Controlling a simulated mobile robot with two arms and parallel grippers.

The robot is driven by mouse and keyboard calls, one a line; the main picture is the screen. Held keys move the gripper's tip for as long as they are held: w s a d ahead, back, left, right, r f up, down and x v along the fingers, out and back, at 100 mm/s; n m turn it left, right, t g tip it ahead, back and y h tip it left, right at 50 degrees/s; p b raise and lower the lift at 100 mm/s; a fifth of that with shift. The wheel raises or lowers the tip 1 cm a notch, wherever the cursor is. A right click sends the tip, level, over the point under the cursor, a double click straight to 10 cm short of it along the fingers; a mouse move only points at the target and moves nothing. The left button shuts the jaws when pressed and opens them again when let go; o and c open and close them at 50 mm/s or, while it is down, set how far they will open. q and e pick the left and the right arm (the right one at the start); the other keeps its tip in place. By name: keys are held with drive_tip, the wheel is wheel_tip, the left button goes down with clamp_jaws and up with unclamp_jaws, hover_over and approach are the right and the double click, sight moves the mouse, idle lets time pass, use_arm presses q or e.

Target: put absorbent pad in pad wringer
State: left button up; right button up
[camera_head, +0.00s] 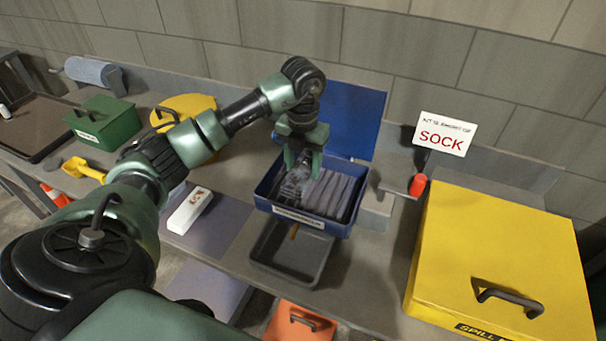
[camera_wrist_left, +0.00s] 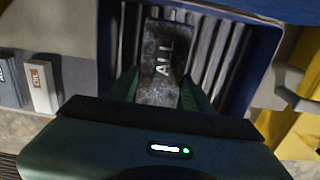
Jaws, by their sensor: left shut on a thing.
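The pad wringer (camera_head: 345,217) is an open blue box with a raised blue lid and a ribbed grey inside; its ribs and blue wall (camera_wrist_left: 268,45) also show in the left wrist view. My left gripper (camera_head: 303,165) is over the left part of the wringer, pointing down. It is shut on the absorbent pad (camera_wrist_left: 162,62), a dark mottled grey slab with the letters "ALL". The pad (camera_head: 293,186) is at the wringer's opening, over the ribs; I cannot tell whether it touches them. My right gripper is not in view.
A dark grey tray (camera_head: 272,262) sits in front of the wringer. A large yellow spill box (camera_head: 500,250) stands right, near a "SOCK" sign (camera_head: 443,134) and a red cylinder (camera_head: 418,185). A white box (camera_head: 190,210) and a green box (camera_head: 102,122) are left.

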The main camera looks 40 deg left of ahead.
sight(304, 168)
use_arm(q)
wheel_tip(304, 168, down, 4)
drive_tip(key=shift+d+r+p, duration=0.1)
drive_tip(key=shift+r+p, duration=0.1)
drive_tip(key=shift+p, duration=0.15)
drive_tip(key=shift+f, duration=0.35)
drive_tip(key=o, duration=1.3)
drive_tip(key=shift+r, duration=0.1)
drive_tip(key=shift+o, duration=0.2)
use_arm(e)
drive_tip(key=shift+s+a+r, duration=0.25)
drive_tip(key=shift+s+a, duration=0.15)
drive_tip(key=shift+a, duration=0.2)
use_arm(q)
drive_tip(key=shift+r, duration=0.1)
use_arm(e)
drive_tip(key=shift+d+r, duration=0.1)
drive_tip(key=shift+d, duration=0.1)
